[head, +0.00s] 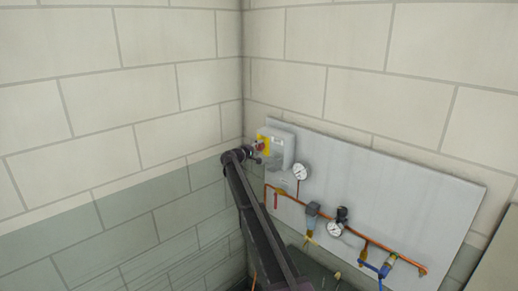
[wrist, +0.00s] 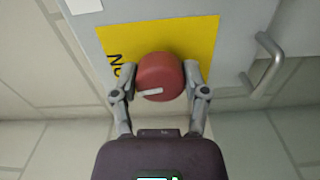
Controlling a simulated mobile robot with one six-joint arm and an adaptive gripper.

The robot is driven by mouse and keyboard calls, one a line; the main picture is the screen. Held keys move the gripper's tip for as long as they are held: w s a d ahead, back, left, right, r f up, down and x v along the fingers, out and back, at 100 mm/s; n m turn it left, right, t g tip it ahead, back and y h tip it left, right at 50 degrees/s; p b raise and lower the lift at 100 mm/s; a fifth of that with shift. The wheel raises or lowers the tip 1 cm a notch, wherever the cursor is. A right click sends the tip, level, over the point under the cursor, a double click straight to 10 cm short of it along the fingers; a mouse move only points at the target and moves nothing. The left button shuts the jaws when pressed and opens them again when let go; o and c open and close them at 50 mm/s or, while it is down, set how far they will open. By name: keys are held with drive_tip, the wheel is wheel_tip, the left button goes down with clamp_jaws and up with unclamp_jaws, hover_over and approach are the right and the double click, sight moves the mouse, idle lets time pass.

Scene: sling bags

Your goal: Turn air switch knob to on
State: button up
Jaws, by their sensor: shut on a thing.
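The air switch knob (wrist: 160,74) is round and red with a pale pointer line, on a yellow plate (wrist: 205,35) in the wrist view. The pointer line lies nearly level, pointing left in that view. Dark lettering shows on the plate left of the knob, partly cut off by the finger. My gripper (wrist: 159,82) has one finger on each side of the knob and is shut on it. In the head view the red knob (head: 261,147) sits on the grey switch box (head: 281,150), with my gripper (head: 257,152) at it.
A grey panel (head: 400,185) on the wall carries a gauge (head: 301,172), a second gauge (head: 335,229), an orange pipe (head: 350,232) and a blue-handled valve (head: 386,268). A metal handle (wrist: 265,62) stands right of the knob. The wall corner is close to the left of the box.

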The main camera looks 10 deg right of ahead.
drive_tip(key=shift+w+m, duration=0.1)
drive_tip(key=shift+m, duration=0.9)
drive_tip(key=o, duration=1.1)
drive_tip(key=shift+d, duration=0.1)
drive_tip(key=shift+o, duration=0.2)
drive_tip(key=v, duration=1.2)
